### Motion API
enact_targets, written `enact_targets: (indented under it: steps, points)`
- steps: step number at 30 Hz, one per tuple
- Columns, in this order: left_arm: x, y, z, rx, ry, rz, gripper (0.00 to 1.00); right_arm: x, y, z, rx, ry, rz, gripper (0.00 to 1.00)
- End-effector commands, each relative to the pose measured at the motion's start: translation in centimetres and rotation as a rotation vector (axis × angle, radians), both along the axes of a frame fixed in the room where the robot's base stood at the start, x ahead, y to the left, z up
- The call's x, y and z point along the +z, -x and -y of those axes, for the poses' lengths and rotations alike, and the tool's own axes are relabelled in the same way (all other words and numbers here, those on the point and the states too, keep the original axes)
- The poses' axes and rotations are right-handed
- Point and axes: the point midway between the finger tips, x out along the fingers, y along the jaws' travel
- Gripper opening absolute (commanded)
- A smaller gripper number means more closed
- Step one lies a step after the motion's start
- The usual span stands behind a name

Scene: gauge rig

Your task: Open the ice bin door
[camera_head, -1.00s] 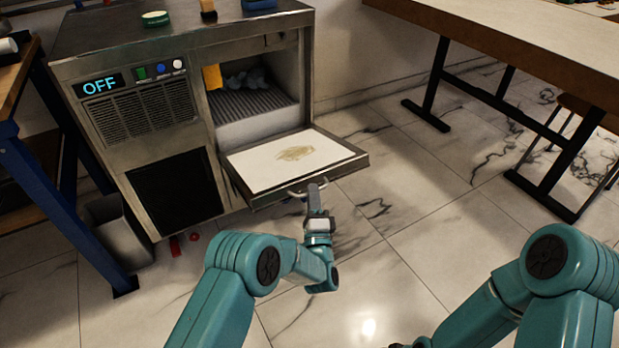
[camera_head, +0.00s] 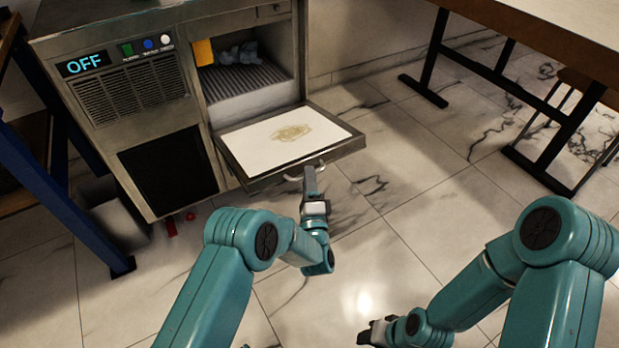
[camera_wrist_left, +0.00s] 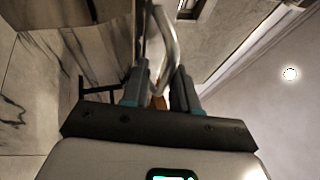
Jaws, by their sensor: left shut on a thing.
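The ice bin door (camera_head: 282,143) is hinged down at its lower edge and lies about level in front of the bin opening in the head view. Its inner face is white with a brownish stain. A curved metal handle (camera_head: 301,174) sits on its front edge. My left gripper (camera_head: 309,172) is at the handle. In the left wrist view the fingers (camera_wrist_left: 160,85) are shut around the handle bar (camera_wrist_left: 166,38). My right gripper (camera_head: 372,331) is low near the bottom of the head view, away from the door; its jaw opening is too small to read.
The ice machine (camera_head: 133,95) has a display reading OFF. A yellow item (camera_head: 204,52) and bluish lumps (camera_head: 240,54) are inside the bin. A blue-legged bench (camera_head: 60,190) and grey bin (camera_head: 120,224) stand left, a table (camera_head: 560,40) right.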

Motion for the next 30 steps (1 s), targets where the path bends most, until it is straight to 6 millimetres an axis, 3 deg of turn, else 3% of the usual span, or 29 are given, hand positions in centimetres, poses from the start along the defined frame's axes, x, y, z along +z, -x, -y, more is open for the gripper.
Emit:
enact_targets:
  steps: [1, 9, 15, 30]
  points:
    - [-0.2, 0.0, -1.1, 0.03, 0.005, -0.009, 0.22, 0.2, 0.1, 0.0, 0.0, -0.001, -0.003, 0.43]
    - [-1.3, 4.7, 0.3, 0.011, -0.002, -0.006, 0.22, 1.9, 0.9, -0.2, 0.008, -0.005, -0.027, 0.43]
    - [-2.0, 6.9, 1.1, 0.003, -0.001, 0.0, 0.22, 2.4, 1.0, -0.4, 0.014, -0.006, -0.028, 0.43]
    - [-2.1, 7.2, 1.2, 0.0, -0.002, 0.003, 0.22, 2.3, 1.0, -0.4, 0.014, -0.006, -0.029, 0.43]
